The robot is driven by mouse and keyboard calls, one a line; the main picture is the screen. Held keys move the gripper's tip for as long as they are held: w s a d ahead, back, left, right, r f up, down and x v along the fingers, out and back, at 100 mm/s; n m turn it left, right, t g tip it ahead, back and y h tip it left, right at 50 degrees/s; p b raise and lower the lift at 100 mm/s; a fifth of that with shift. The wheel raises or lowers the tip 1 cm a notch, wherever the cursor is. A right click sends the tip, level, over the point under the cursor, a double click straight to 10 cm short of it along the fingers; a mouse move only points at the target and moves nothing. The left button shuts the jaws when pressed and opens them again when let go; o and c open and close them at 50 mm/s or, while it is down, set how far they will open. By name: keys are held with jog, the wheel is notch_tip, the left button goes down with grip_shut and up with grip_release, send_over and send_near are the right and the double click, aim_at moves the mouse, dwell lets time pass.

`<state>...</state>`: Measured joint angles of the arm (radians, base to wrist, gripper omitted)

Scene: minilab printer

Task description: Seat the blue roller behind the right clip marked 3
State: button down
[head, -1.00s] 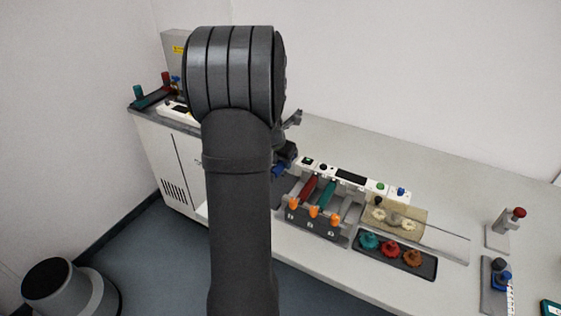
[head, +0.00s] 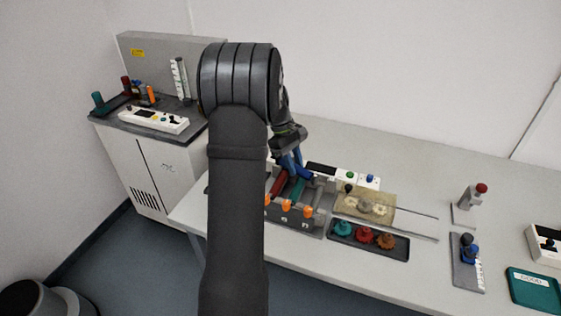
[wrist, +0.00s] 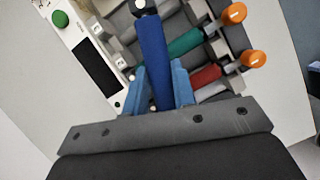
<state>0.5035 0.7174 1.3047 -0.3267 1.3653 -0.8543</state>
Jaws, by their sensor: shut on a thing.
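My gripper (head: 290,158) is above the back of the grey roller unit (head: 322,226). In the wrist view its two blue fingers (wrist: 158,88) are shut on the blue roller (wrist: 153,55), which extends away between them, its dark end cap near the top edge. A teal roller (head: 297,190) lies behind the middle clip and a red roller (head: 280,182) behind the left one. I cannot tell if the held roller touches the unit.
A control panel (head: 350,174) with green and blue buttons runs behind the unit. A beige gear block (head: 363,204) stands at its right, and a dark tray (head: 338,236) with teal, red and brown gears lies in front of that. The bench at far right back is clear.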

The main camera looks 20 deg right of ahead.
aim_at(317, 174)
jog(key=s+d+m+y, duration=0.1)
jog(key=m, duration=0.3)
jog(key=s+d+r+m+y, duration=0.1)
jog(key=s+d+m+y, duration=0.1)
jog(key=m, duration=0.2)
jog(key=s+d+r+m+y, duration=0.1)
jog(key=s+m, duration=0.1)
jog(key=m, duration=0.2)
jog(key=shift+s+d+r+y, duration=0.1)
jog(key=shift+s+d+y, duration=0.15)
jog(key=shift+d+y, duration=0.05)
jog(key=shift+s+d+f+m+t+y, duration=0.15)
jog(key=shift+f+m, duration=0.2)
jog(key=shift+f, duration=0.5)
jog(key=shift+s+f+m+t+y, duration=0.15)
jog(key=shift+f+m, duration=0.25)
jog(key=shift+f, duration=0.45)
jog(key=shift+s+d+f+m+t, duration=0.1)
jog(key=shift+f+m+t, duration=0.2)
jog(key=shift+f, duration=0.55)
jog(key=shift+f, duration=0.1)
jog(key=shift+f, duration=1.15)
jog(key=shift+f, duration=0.15)
jog(key=shift+f, duration=0.65)
jog(key=c, duration=1.1)
grip_release()
